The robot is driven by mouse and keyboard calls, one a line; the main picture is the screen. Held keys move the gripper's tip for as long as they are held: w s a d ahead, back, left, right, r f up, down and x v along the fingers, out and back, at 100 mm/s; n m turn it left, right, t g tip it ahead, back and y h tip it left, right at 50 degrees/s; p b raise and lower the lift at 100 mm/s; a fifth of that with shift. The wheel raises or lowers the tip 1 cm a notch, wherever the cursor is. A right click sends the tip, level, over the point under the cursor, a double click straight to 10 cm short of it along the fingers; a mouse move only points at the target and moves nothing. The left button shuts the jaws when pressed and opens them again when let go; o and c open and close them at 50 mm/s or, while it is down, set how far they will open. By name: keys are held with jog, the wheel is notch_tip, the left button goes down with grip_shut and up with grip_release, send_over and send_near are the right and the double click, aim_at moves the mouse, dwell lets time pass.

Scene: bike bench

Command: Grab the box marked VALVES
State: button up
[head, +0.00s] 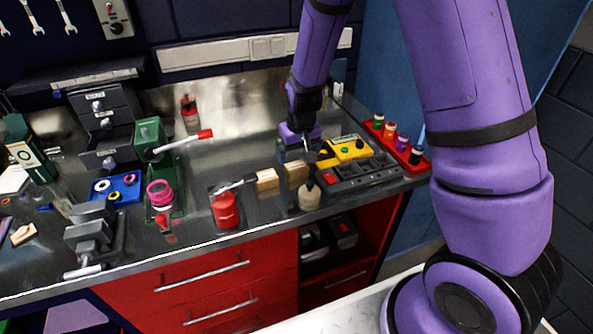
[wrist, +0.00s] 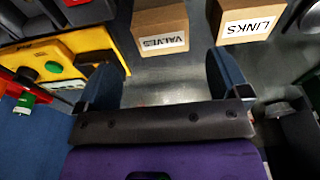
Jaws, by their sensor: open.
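The box marked VALVES (wrist: 158,20) is a small brown carton with a white label, upside down in the wrist view. It lies ahead of my gripper (wrist: 165,82), roughly in line with the gap between the two fingers. The fingers are apart with nothing between them. In the head view my gripper (head: 306,143) is over the bench, behind two small cartons. The one nearer the yellow device appears to be the VALVES box (head: 296,171), but its label cannot be read there.
A similar box marked LINKS (wrist: 247,18) stands beside it, also in the head view (head: 267,181). A yellow device (head: 348,149) and a grey tray (head: 362,176) are to the right. A red can (head: 225,210) is at left.

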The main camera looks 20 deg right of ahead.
aim_at(296, 166)
jog(key=f, duration=0.5)
jog(key=shift+w+a, duration=0.15)
jog(key=shift+w, duration=0.05)
jog(key=c, duration=1)
